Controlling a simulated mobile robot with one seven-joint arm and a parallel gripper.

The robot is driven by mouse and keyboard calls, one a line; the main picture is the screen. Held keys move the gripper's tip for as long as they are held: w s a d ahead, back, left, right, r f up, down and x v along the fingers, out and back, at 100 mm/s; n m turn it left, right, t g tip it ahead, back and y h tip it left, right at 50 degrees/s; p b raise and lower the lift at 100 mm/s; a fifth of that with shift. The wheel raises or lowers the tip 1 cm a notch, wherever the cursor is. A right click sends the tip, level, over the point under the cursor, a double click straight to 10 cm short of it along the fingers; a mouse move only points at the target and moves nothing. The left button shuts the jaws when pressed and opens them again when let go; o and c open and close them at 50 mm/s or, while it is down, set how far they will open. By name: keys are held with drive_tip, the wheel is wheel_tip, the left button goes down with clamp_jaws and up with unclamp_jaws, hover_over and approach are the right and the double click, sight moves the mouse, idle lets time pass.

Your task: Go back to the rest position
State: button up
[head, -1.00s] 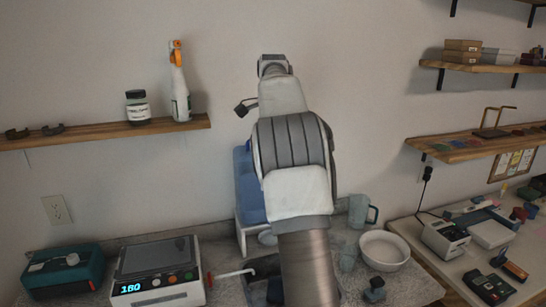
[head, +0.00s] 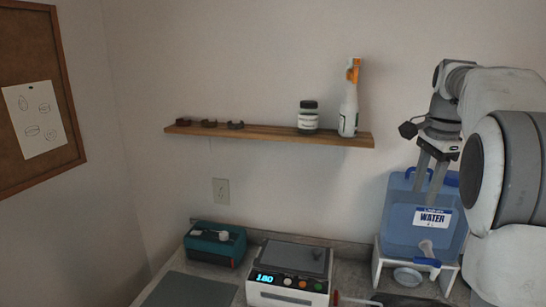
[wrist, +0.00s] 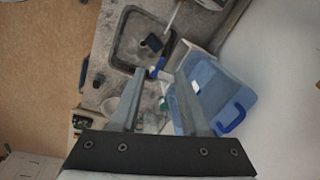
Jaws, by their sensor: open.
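My gripper (head: 431,178) shows at the right of the head view, pointing down with its two fingers apart, in front of the upper part of a blue water container (head: 402,226). In the wrist view my gripper (wrist: 155,83) is open, with nothing between its fingers. The blue container (wrist: 213,83) lies to the right of the fingers there, and a sink (wrist: 130,48) lies beyond the fingertips. My arm fills the right edge of the head view and hides what is behind it.
A wooden wall shelf (head: 270,135) holds a jar (head: 308,122), a spray bottle (head: 348,112) and small dark holders. Below are a teal box (head: 212,245) and a white device reading 180 (head: 288,282). The water container stands on a white stand (head: 448,272).

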drive_tip(key=s+a+r+n+t, duration=0.1)
drive_tip(key=s+a+n, duration=0.4)
drive_tip(key=s+a, duration=0.2)
drive_tip(key=s+a+f+n+t, duration=0.1)
drive_tip(key=s+a+f+n, duration=0.4)
drive_tip(key=s, duration=0.4)
drive_tip(key=s+a+f+n+t, duration=0.2)
drive_tip(key=s+a+f+n, duration=0.3)
drive_tip(key=s, duration=0.4)
drive_tip(key=shift+a+n, duration=0.8)
drive_tip(key=shift+n, duration=0.1)
